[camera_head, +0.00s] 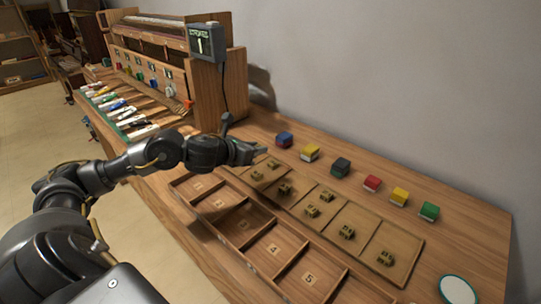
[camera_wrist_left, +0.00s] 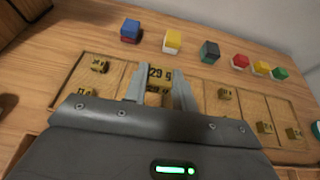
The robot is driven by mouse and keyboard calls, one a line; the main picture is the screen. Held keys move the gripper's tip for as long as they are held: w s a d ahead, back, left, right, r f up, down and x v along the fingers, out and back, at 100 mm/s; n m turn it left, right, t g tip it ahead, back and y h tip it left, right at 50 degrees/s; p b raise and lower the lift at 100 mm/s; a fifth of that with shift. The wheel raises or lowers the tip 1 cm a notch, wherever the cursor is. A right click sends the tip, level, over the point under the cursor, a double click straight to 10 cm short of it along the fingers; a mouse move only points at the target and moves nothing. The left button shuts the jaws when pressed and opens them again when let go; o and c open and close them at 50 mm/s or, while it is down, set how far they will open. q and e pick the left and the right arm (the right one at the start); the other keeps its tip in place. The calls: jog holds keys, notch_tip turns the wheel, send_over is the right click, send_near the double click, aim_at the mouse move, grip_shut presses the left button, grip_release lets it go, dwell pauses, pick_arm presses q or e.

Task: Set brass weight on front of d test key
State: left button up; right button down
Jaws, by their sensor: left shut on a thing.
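My left gripper (camera_head: 258,152) reaches over the back edge of the weight board. In the left wrist view the left gripper (camera_wrist_left: 160,88) is shut on a brass weight (camera_wrist_left: 158,76) marked "29 g". The head view does not clearly show that weight. I cannot tell whether it is clear of the board. Other brass weights (camera_head: 312,210) sit in the board's compartments. The test keys (camera_head: 137,120) lie in a row on the wooden piano model at the left, with coloured pieces. I cannot read which one is d. My right gripper is not in view.
Several coloured blocks (camera_head: 372,183) stand along the wall behind the weight board (camera_head: 408,241). A numbered, divided tray (camera_head: 273,249) lies in front. A display (camera_head: 204,40) showing "1" stands at the piano model's right end. A round white disc (camera_head: 457,290) lies at the lower right.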

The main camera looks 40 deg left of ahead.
pick_arm(q)
jog(key=shift+s+a+r, duration=0.35)
jog(key=shift+s+a, duration=0.15)
jog(key=shift+a, duration=0.05)
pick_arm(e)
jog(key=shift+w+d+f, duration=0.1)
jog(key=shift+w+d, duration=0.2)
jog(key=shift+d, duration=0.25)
